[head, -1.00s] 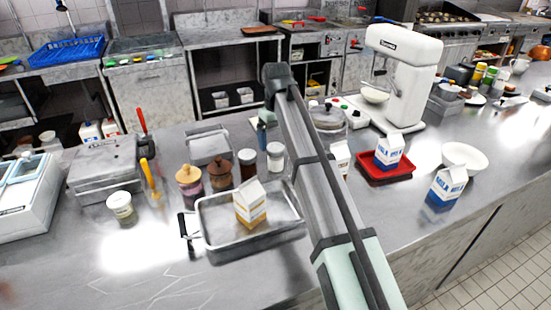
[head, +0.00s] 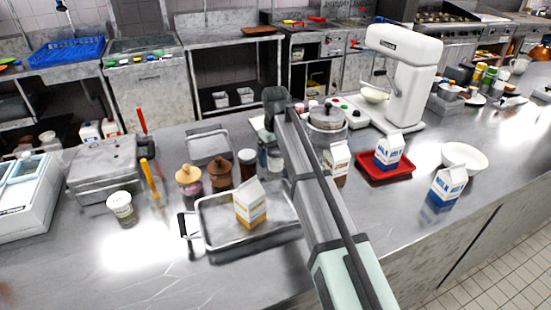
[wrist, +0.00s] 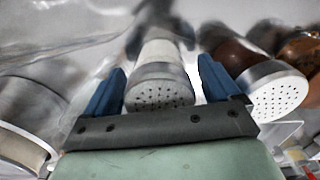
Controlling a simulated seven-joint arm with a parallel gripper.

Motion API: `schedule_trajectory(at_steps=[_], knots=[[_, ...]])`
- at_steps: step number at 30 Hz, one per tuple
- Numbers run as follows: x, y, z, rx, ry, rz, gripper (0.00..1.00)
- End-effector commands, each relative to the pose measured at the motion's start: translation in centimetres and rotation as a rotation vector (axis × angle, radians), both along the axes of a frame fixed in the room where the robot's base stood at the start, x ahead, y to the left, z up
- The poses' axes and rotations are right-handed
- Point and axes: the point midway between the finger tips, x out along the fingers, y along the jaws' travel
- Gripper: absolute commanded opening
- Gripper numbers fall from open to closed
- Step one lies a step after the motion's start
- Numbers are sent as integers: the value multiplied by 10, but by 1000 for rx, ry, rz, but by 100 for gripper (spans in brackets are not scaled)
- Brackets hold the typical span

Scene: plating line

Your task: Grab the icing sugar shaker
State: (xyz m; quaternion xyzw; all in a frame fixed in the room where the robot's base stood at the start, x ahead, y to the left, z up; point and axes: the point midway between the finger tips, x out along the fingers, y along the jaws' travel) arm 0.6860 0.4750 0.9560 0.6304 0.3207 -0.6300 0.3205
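The icing sugar shaker (wrist: 158,88), with a pale body and a perforated metal lid, lies between the two blue fingers of my gripper (wrist: 160,80) in the wrist view. The fingers are apart, one on each side of it, with a narrow gap visible at the right finger. In the head view the shaker (head: 276,160) stands on the steel counter, partly hidden by my arm and gripper (head: 264,146).
A brown-filled shaker (head: 247,164) stands close beside it and shows at right in the wrist view (wrist: 275,92). Brown-lidded jars (head: 220,175) stand further left. A metal tray (head: 215,237) with a carton (head: 250,204) is in front. A pot (head: 326,118) stands behind right.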

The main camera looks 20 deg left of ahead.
Motion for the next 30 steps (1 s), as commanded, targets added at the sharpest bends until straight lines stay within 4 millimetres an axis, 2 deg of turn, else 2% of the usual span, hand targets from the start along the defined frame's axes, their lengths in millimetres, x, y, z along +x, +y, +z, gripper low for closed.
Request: schedule_trajectory(at_steps=[2,19,26,30], knots=[[0,0,0,0,0,0,81],[0,0,0,0,0,0,28],[0,0,1,0,0,0,27],[1,1,11,1,-1,0,27]])
